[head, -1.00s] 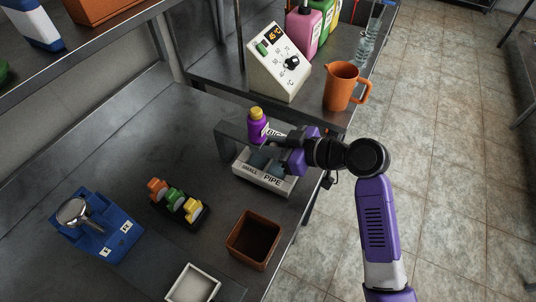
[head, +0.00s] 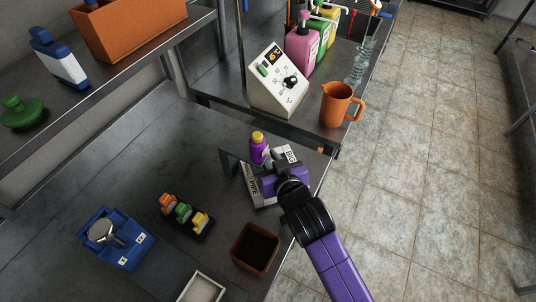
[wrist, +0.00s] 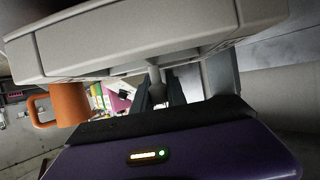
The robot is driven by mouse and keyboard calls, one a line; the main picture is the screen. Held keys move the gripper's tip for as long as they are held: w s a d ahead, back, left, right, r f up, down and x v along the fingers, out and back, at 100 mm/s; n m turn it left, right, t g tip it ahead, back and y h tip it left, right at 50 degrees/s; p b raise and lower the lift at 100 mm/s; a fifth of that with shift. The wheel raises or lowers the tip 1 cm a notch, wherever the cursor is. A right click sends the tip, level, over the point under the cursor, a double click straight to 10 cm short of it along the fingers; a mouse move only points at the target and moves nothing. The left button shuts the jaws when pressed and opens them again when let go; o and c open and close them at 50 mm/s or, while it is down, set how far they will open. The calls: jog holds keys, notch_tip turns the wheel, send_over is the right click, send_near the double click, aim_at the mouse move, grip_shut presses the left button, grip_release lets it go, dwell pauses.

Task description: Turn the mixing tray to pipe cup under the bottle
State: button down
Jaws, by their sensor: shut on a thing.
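The mixing tray (head: 250,187) is a small pale tray on a stand on the dark bench in the head view. Its SMALL PIPE label runs along its left side, and a BIG label shows near its back right. The purple bottle (head: 259,153) with a yellow cap is upright at the back of the stand. My gripper (head: 281,170) is shut on the tray; my wrist hides much of the tray and its cups. I cannot tell which cup is under the bottle. In the wrist view, a pale grey body, probably the tray (wrist: 150,40), spans the top, and the fingers (wrist: 160,92) close on a narrow grey part.
A brown square container (head: 255,247) and a white tray (head: 201,288) stand in front. Colored pieces (head: 184,213) and a blue scale-like device (head: 115,237) are at left. An orange jug (head: 338,104) and a control box (head: 277,80) stand on the back bench. The bench edge is close at right.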

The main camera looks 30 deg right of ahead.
jog(key=shift+m+h, duration=0.5)
jog(key=shift+h, duration=0.1)
jog(key=shift+d+m+h, duration=0.15)
jog(key=shift+m+h, duration=0.15)
jog(key=c, duration=1.3)
grip_release()
jog(key=shift+c, duration=0.2)
jog(key=shift+n+y, duration=0.5)
